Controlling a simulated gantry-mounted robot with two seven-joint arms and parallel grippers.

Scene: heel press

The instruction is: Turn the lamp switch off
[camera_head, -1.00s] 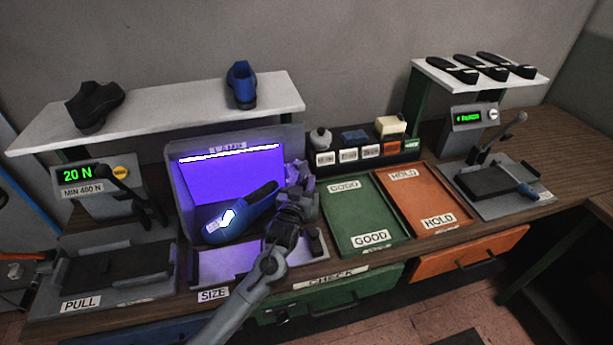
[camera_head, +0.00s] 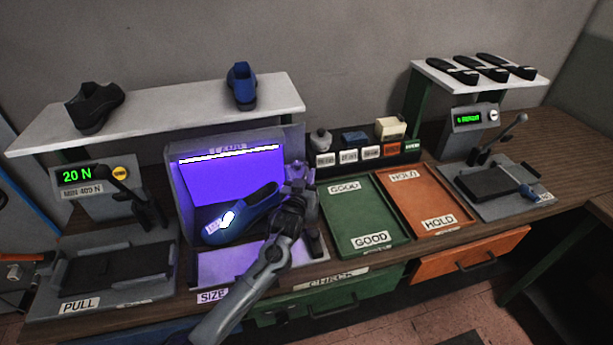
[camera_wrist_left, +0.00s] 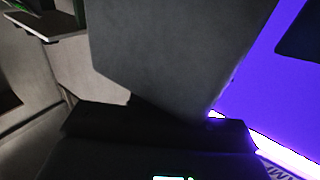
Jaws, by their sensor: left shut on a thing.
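The lamp booth (camera_head: 286,134) is lit violet inside, with a bright white strip along its top. The lamp switch cannot be made out; the spot at the booth's right side is covered by my left gripper. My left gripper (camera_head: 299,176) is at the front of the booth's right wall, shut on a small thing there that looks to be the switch. In the left wrist view the grey side wall (camera_wrist_left: 175,50) fills the middle, with violet light on the right. The gripped thing is hidden there. My right gripper is not in view.
A blue shoe (camera_head: 255,211) with a glowing patch lies in the booth, close left of my gripper. A green tray (camera_head: 365,218) and an orange tray (camera_head: 425,190) lie to the right. A pull tester (camera_head: 110,268) stands at the left, a lever press (camera_head: 500,203) at the right.

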